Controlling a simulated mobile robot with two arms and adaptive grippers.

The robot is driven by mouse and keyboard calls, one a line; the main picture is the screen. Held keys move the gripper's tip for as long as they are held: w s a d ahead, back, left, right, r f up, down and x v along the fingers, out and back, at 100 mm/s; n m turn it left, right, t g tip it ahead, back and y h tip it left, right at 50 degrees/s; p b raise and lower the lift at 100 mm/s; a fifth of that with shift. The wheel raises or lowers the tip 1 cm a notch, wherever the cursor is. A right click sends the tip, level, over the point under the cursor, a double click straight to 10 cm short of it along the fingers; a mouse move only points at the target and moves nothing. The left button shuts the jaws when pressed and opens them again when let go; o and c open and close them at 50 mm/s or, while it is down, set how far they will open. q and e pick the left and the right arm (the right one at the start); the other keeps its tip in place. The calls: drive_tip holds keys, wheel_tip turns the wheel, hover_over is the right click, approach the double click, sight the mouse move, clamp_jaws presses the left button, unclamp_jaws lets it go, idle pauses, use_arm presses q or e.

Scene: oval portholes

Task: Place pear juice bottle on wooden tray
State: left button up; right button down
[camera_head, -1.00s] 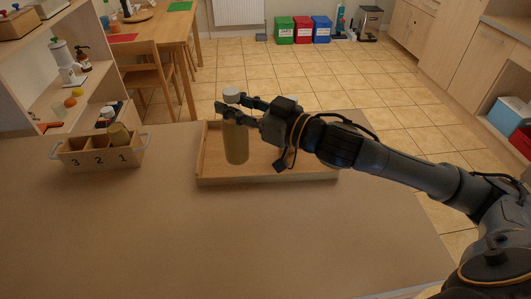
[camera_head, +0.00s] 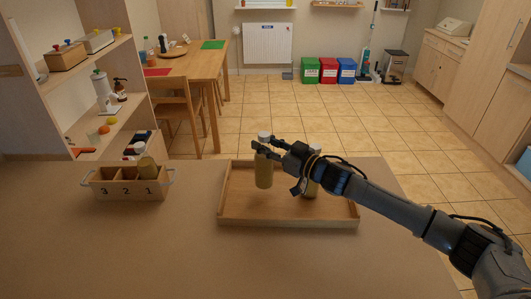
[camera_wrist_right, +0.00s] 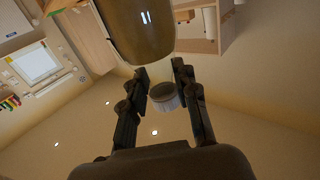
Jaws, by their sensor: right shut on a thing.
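A yellow-brown bottle (camera_head: 264,173) with a white cap (camera_head: 264,135) stands upright in my right gripper (camera_head: 266,149), over the left part of the wooden tray (camera_head: 288,222). The fingers are shut around its upper part. I cannot tell if its base touches the tray floor. In the wrist view, which is upside down, the cap (camera_wrist_right: 165,97) shows between the fingers (camera_wrist_right: 160,95) and the bottle body (camera_wrist_right: 140,30) fills the top. No label is readable. A second similar bottle (camera_head: 312,182) stands in the tray, partly behind my arm. My left gripper is not in view.
The counter (camera_head: 120,250) in front is clear. A shelf unit (camera_head: 90,60) stands at far left.

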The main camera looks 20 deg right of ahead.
drive_tip(key=f, duration=0.3)
drive_tip(key=shift+w+f+p, duration=0.25)
drive_tip(key=shift+p, duration=0.05)
drive_tip(key=c, duration=1)
unclamp_jaws()
drive_tip(key=shift+f, duration=0.2)
drive_tip(key=b+v, duration=0.2)
drive_tip(key=v, duration=1)
drive_tip(key=shift+s+r+b, duration=0.1)
drive_tip(key=shift+r+b, duration=0.05)
drive_tip(key=shift+b, duration=0.2)
